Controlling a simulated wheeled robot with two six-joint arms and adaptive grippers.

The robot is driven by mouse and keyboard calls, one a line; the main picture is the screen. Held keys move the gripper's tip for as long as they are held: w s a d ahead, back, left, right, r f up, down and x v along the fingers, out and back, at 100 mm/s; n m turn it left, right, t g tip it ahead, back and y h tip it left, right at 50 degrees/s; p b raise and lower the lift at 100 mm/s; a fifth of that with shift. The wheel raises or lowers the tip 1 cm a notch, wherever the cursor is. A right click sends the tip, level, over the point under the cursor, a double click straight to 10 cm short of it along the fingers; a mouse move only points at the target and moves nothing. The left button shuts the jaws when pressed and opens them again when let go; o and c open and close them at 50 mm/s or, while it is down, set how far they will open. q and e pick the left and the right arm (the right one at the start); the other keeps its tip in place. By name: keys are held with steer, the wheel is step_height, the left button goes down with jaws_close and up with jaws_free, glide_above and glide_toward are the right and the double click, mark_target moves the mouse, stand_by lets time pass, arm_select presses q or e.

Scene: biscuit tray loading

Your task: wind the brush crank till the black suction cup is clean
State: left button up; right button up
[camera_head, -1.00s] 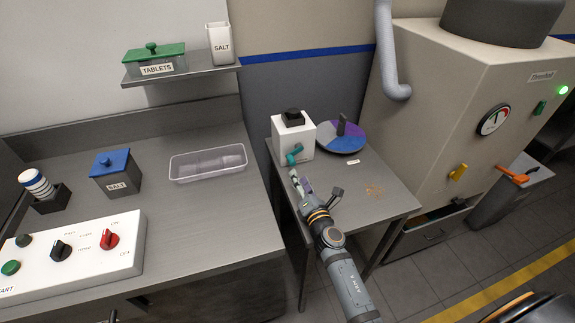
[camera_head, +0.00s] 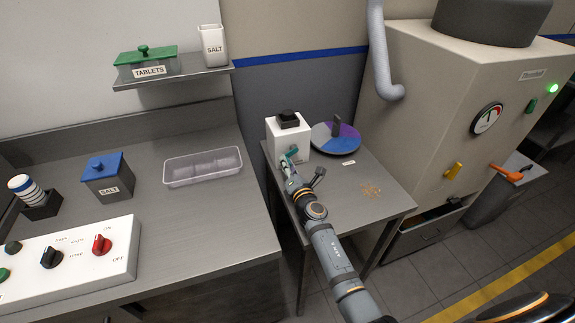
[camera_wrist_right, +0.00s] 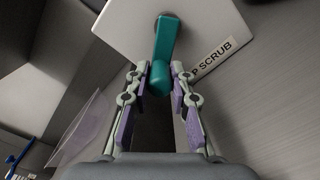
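The white scrub box (camera_head: 275,140) stands at the back left of the small side table, with a black piece (camera_head: 289,119) on top. Its teal crank (camera_head: 291,153) is on the near face and shows large in the right wrist view (camera_wrist_right: 165,42). My right gripper (camera_head: 286,166) reaches the crank from the front. In the wrist view its fingertips (camera_wrist_right: 160,75) stand apart on both sides of the crank's handle end; firm contact cannot be made out. I cannot identify the suction cup or tell whether it is clean. My left gripper is not in view.
A purple and blue disc (camera_head: 322,142) with a dark upright handle stands right of the box.

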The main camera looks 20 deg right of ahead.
jaws_close()
steer(key=shift+r, duration=0.1)
